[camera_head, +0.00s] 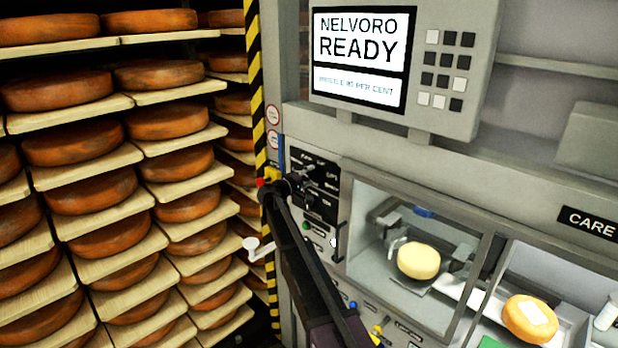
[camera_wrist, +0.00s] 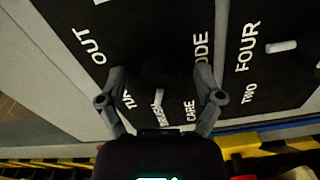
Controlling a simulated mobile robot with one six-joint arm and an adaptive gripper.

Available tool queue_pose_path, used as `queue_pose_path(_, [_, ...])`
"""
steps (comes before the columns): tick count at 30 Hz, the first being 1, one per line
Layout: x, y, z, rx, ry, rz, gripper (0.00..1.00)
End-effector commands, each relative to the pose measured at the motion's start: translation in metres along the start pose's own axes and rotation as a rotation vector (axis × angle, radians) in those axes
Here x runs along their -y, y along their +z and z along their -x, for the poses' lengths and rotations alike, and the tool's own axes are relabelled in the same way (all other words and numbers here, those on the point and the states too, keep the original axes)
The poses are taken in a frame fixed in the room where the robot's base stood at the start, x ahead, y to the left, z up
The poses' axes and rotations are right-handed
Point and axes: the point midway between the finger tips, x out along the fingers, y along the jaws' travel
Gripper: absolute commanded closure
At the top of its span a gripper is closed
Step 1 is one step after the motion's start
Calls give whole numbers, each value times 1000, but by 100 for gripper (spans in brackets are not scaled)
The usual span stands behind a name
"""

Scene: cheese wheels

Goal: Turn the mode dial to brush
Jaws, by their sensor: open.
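The mode dial (camera_wrist: 160,72) is a dark knob on a black panel in the wrist view. Its surroundings carry the words TU…, BRUSH and CARE, with a partly covered …ODE above right. A short white mark (camera_wrist: 158,97) on it points down toward BRUSH. My gripper (camera_wrist: 160,92) is open, with one finger on each side of the dial; I cannot tell whether they touch it. In the head view my gripper (camera_head: 300,180) is at the black control panel (camera_head: 322,212), and it and my arm hide part of the panel, including the dial.
A second dial with a white pointer (camera_wrist: 282,46) sits right, by FOUR and TWO. The screen (camera_head: 359,57) reads NELVORO READY. Glass-fronted bays hold cheese wheels (camera_head: 418,260) (camera_head: 530,318). Racks of orange wheels (camera_head: 80,145) fill the left. A white crank handle (camera_head: 259,248) protrudes nearby.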

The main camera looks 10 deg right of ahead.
Motion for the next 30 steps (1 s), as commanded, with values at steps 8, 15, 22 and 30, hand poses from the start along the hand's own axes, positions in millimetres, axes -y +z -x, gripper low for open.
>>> queue_pose_path(8, [0,0,5,-1,0,0,15])
queue_pose_path(15, [0,1,28,-2,0,0,15])
queue_pose_path(22, [0,1,64,-3,0,0,15])
queue_pose_path(30, [0,1,104,-1,0,0,15])
